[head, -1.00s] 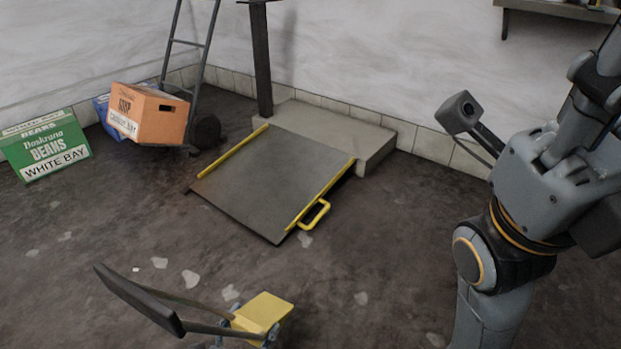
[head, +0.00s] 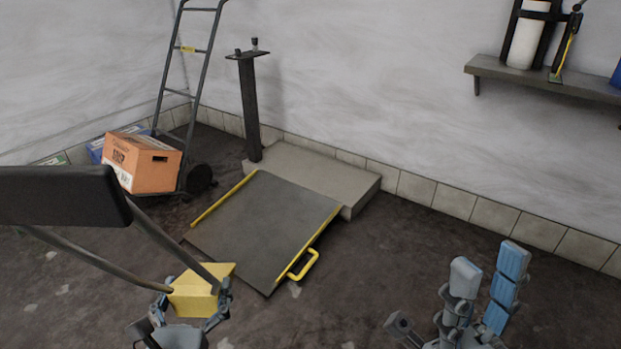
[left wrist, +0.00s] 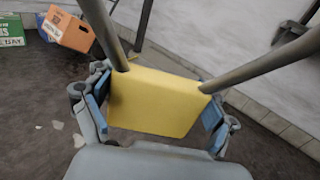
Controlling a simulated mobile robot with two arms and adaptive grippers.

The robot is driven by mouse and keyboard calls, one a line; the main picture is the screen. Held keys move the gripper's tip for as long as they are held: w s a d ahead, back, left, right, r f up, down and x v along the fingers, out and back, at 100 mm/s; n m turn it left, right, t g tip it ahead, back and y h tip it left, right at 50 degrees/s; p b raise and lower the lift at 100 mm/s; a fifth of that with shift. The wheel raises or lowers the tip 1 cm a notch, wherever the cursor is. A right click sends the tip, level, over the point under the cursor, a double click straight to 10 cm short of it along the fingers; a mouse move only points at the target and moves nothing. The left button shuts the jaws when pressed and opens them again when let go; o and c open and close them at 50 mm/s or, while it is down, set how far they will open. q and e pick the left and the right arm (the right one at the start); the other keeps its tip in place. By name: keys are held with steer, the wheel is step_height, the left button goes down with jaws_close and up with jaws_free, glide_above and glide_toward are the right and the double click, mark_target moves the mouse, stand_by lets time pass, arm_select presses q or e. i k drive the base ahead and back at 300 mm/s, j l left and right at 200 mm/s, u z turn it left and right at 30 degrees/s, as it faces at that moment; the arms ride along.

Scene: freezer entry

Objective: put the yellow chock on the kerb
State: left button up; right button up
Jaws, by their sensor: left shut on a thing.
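The yellow chock (head: 194,297) is between the fingers of my left gripper (head: 195,290), low at the left of the head view. It also fills the middle of the left wrist view (left wrist: 155,101), with blue finger pads on both sides. The gripper is shut on it and holds it in front of the ramp. The kerb, which I take to be the low grey concrete step (head: 320,176), lies against the back wall behind the ramp, apart from the chock. My right gripper (head: 489,265) is at the lower right, its blue-padded fingers apart and nothing between them.
A dark ramp plate (head: 262,224) with yellow edges and a yellow handle (head: 305,264) leans on the step. A black post (head: 251,110) stands at its back left. A hand truck (head: 195,95) bears an orange box (head: 152,163). A wall shelf (head: 540,83) is upper right.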

mark_target(329, 175)
steer(key=i+l, duration=0.35)
steer(key=i, duration=0.3)
steer(key=i+l+u, duration=0.1)
steer(key=i+l, duration=0.25)
steer(key=i, duration=0.3)
steer(key=i+l, duration=0.45)
steer(key=i, duration=0.2)
steer(key=i+l+u, duration=0.15)
steer(key=i+l, duration=0.25)
steer(key=i, duration=0.25)
steer(key=i+l, duration=0.5)
steer(key=i, duration=0.15)
